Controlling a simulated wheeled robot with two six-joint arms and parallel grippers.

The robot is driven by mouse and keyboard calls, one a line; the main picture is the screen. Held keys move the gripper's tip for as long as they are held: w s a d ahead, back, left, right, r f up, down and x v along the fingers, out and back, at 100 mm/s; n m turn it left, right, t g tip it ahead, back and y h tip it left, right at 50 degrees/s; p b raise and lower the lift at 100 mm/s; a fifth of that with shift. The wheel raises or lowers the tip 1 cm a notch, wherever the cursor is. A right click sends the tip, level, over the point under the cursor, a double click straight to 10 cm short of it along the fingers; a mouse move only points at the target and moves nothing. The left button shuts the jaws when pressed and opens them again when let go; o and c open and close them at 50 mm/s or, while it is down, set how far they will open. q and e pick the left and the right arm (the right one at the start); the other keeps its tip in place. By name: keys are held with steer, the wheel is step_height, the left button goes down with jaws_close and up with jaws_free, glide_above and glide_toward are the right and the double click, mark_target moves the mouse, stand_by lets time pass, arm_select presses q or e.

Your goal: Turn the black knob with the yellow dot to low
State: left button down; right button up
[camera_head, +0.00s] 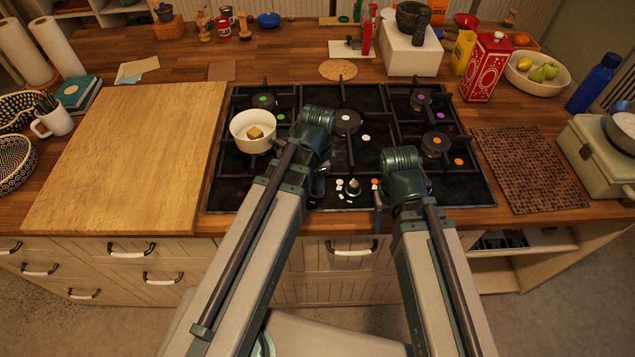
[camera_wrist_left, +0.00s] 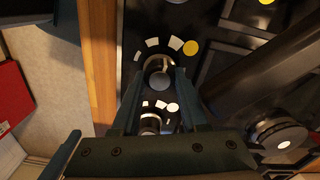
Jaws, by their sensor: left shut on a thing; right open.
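The black knob (camera_wrist_left: 157,64) shows in the left wrist view on the dark front panel, beside a yellow dot (camera_wrist_left: 190,47) and several white marks that arc around it. My left gripper (camera_wrist_left: 160,74) has its two fingers on either side of this knob and is shut on it. In the head view my left gripper (camera_head: 318,182) reaches down to the hob's front edge and hides this knob. My right gripper (camera_head: 378,197) is open at the front edge, right of a visible knob (camera_head: 353,187); its fingers are mostly hidden.
A second knob (camera_wrist_left: 151,122) with a white dot lies close below the held one in the wrist view. A white pot (camera_head: 252,131) stands on the hob's left (camera_head: 225,190). Black grates cover the hob. A wooden board (camera_head: 120,150) lies to the left.

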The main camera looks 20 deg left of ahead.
stand_by(0.4)
arm_select(q)
steer(key=shift+c, duration=2.1)
jaws_free()
